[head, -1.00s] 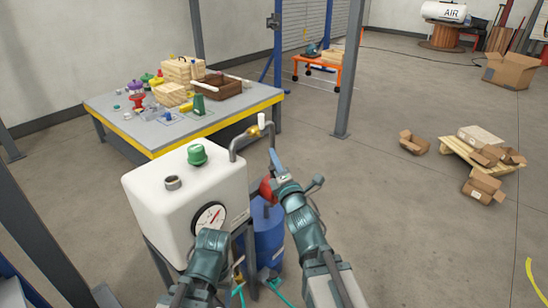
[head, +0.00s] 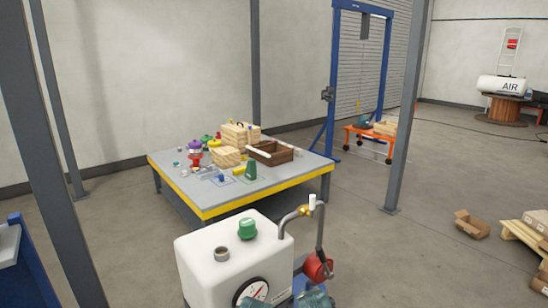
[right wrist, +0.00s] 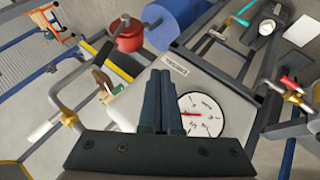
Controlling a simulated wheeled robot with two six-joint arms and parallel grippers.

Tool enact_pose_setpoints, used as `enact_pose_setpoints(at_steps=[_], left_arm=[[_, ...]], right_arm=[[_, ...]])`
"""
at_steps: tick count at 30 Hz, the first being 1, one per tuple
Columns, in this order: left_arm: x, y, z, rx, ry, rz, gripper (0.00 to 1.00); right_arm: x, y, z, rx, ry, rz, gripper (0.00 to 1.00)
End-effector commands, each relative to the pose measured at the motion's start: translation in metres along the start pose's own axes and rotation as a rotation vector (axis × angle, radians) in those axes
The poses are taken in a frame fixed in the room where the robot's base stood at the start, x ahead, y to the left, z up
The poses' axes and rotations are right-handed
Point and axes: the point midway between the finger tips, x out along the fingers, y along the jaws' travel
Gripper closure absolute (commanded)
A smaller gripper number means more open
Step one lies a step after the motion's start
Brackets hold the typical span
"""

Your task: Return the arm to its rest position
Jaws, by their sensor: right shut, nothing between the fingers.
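My right gripper (right wrist: 162,95) is shut and empty in the right wrist view. Its two dark fingers lie side by side in front of the white tank (right wrist: 125,108), next to the round gauge (right wrist: 200,115); I cannot tell the gap. In the head view, only teal parts of my arms show at the bottom edge, in front of the tank (head: 205,265) and its gauge (head: 252,292). My left gripper's fingers are not visible there.
The tank has a green cap (head: 247,228), pipework with a brass fitting (head: 305,211) and a red pump (head: 319,266). A loaded workbench (head: 270,204) stands behind it. Grey posts (head: 408,110) rise nearby. Open floor (head: 440,270) lies to the right, with cardboard boxes (head: 471,224) farther off.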

Motion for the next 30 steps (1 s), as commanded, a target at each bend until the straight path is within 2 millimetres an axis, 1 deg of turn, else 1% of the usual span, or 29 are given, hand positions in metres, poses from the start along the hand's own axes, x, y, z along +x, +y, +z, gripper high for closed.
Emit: enact_pose_setpoints(at_steps=[1, 3, 5, 6, 9, 12, 15, 18, 30], left_arm=[[-0.011, -0.001, 0.001, 0.0, 0.0, 0.0, 0.37], [-0.018, -0.002, 0.001, 0.0, 0.0, 0.0, 0.37], [-0.022, -0.002, 0.001, 0.0, 0.0, 0.0, 0.37], [-0.025, -0.002, 0.002, 0.0, 0.0, 0.0, 0.37], [-0.031, -0.003, 0.002, 0.0, 0.0, 0.0, 0.37], [-0.034, -0.003, 0.002, 0.0, 0.0, 0.0, 0.37], [-0.036, -0.003, 0.002, 0.0, 0.0, 0.0, 0.37], [-0.036, -0.003, 0.002, 0.0, 0.0, 0.0, 0.37], [-0.035, -0.003, 0.002, 0.0, 0.0, 0.0, 0.37]], right_arm=[[-0.011, -0.019, 0.004, 0.07, -0.068, -0.079, 1.0], [-0.025, -0.048, 0.015, 0.173, -0.181, -0.18, 1.0], [-0.038, -0.07, 0.025, 0.248, -0.279, -0.252, 1.0], [-0.048, -0.083, 0.031, 0.29, -0.343, -0.291, 1.0], [-0.072, -0.108, 0.043, 0.372, -0.484, -0.364, 1.0], [-0.091, -0.124, 0.051, 0.422, -0.586, -0.404, 1.0], [-0.102, -0.133, 0.056, 0.448, -0.647, -0.423, 1.0], [-0.106, -0.136, 0.058, 0.458, -0.671, -0.429, 1.0], [-0.105, -0.136, 0.058, 0.458, -0.671, -0.429, 1.0]])
